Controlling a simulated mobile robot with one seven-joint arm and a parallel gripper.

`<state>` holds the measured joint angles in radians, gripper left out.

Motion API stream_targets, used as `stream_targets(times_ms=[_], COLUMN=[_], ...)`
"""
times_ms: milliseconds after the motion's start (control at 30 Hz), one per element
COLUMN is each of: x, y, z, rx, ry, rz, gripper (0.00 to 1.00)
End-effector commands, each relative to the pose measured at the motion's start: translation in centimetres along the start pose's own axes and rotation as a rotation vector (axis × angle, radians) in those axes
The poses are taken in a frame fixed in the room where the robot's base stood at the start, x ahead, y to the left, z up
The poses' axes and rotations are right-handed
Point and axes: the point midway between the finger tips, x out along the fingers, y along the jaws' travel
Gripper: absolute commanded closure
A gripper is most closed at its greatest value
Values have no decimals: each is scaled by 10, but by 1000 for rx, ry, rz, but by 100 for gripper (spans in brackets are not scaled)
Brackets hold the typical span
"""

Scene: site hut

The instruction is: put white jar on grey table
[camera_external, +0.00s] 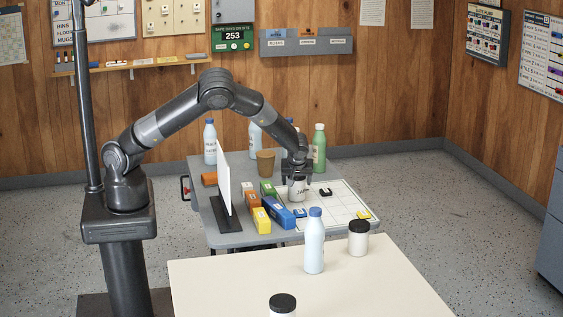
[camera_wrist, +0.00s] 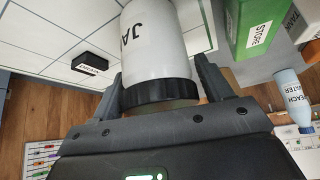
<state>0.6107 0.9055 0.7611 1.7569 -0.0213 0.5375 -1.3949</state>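A white jar (camera_external: 297,190) with a black lid and the letters "JA" is under my gripper (camera_external: 297,172), over the white gridded mat on the grey table (camera_external: 235,239). In the wrist view, the jar (camera_wrist: 155,40) sits between the two fingers of my gripper (camera_wrist: 160,75), which lie close against its sides near the black lid. My gripper looks shut on it. I cannot tell whether the jar's base touches the mat. Two more white jars with black lids, one farther back (camera_external: 358,243) and one at the front edge (camera_external: 283,313), stand on the cream table.
On the grey table are a white upright panel (camera_external: 224,185), coloured boxes (camera_external: 262,220), a brown cup (camera_external: 265,163), a green bottle (camera_external: 319,150) and pale bottles (camera_external: 210,142). A blue bottle (camera_external: 314,245) stands on the cream table (camera_external: 220,285). The mat's right part (camera_external: 345,200) is mostly clear.

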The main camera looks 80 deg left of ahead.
Motion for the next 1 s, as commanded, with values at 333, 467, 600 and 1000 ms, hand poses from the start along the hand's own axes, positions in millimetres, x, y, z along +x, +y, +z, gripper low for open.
stream_targets(times_ms=[333, 467, 600, 1000], x=[-1, -12, -39, -112], y=[0, 1, 1, 1], z=[-1, -1, -1, -1], rx=[0, 1, 1, 1], ry=[0, 0, -1, 0], rz=[0, 3, 5, 3], gripper=[20, 20, 20, 20])
